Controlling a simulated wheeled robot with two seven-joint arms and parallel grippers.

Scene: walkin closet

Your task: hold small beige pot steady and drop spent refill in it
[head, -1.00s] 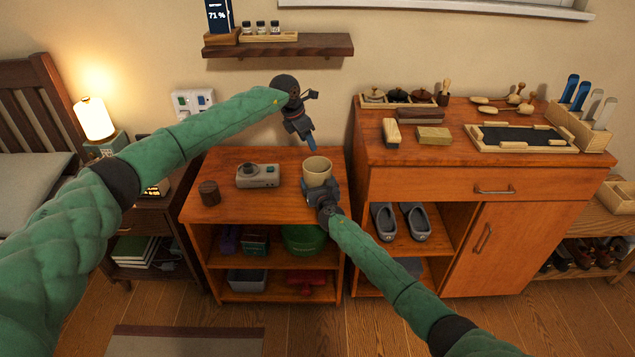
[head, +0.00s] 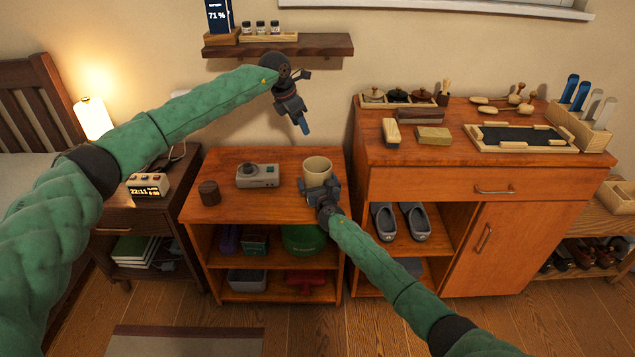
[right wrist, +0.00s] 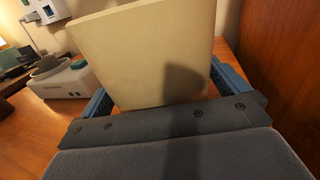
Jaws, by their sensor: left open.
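The small beige pot (head: 317,171) stands upright near the right edge of the lower wooden cabinet. It fills the space between my right gripper's blue fingers in the right wrist view (right wrist: 150,55). My right gripper (head: 318,186) is shut on the pot from the front. My left gripper (head: 304,127) is open above and slightly left of the pot, pointing down, clear of its rim. I cannot make out a spent refill in either view. The pot's bottom inside is hidden.
A grey device with a round knob (head: 257,175) and a dark brown wooden jar (head: 209,193) stand left of the pot. The taller cabinet (head: 480,185) rises close on the right. A wall shelf (head: 280,45) is above my left gripper.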

